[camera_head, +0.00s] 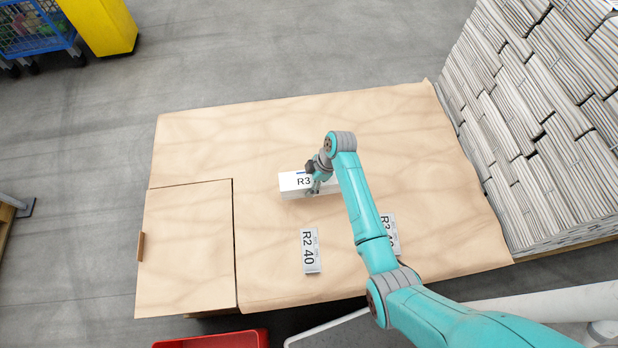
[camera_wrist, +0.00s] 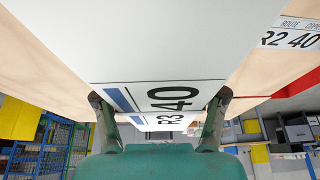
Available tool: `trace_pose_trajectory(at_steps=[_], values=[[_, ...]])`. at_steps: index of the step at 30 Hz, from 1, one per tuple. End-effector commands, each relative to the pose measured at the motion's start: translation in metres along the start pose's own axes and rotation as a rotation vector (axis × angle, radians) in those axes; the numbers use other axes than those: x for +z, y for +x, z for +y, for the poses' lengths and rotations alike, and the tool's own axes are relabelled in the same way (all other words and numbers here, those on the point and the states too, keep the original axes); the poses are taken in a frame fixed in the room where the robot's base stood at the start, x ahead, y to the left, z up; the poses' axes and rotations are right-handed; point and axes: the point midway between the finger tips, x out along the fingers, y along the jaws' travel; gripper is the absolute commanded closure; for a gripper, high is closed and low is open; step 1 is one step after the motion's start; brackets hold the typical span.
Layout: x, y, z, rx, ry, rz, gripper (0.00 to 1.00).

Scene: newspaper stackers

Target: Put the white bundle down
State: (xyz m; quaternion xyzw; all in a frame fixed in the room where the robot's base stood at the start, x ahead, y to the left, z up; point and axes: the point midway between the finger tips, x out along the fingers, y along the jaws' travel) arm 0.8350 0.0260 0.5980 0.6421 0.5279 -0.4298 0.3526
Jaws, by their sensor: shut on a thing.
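The white bundle (camera_head: 292,187) is a white block marked "R3" on top, near the middle of the wooden table (camera_head: 260,130). My gripper (camera_head: 314,177) is shut on it from above in the head view. In the wrist view the white bundle (camera_wrist: 160,45) fills the upper middle, with "R3 40" and a blue bar on its label. The two fingers of my gripper (camera_wrist: 160,108) hold its sides. My arm hides the bundle's right part in the head view. I cannot tell whether the bundle touches the table.
A label "R2 40" (camera_head: 310,250) lies on the table in front of the bundle. Another label (camera_head: 390,232) lies right of it, partly behind my arm. Stacked newspapers (camera_head: 540,120) stand at the right. A red bin (camera_head: 212,340) is at the front edge. The table's back left is clear.

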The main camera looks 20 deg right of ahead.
Motion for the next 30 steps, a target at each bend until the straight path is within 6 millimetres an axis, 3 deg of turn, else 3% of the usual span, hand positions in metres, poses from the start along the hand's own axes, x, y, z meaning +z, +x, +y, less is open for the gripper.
trace_pose_trajectory(at_steps=[12,25,26,28,30], values=[[0.015,0.036,0.001,0.003,0.000,0.001,0.99],[0.016,0.039,0.002,0.004,0.000,0.001,0.99],[0.017,0.041,0.000,0.001,0.001,0.000,0.27],[0.017,0.040,0.000,0.001,0.001,0.000,0.10],[0.017,0.040,0.000,0.001,0.001,0.000,0.05]])
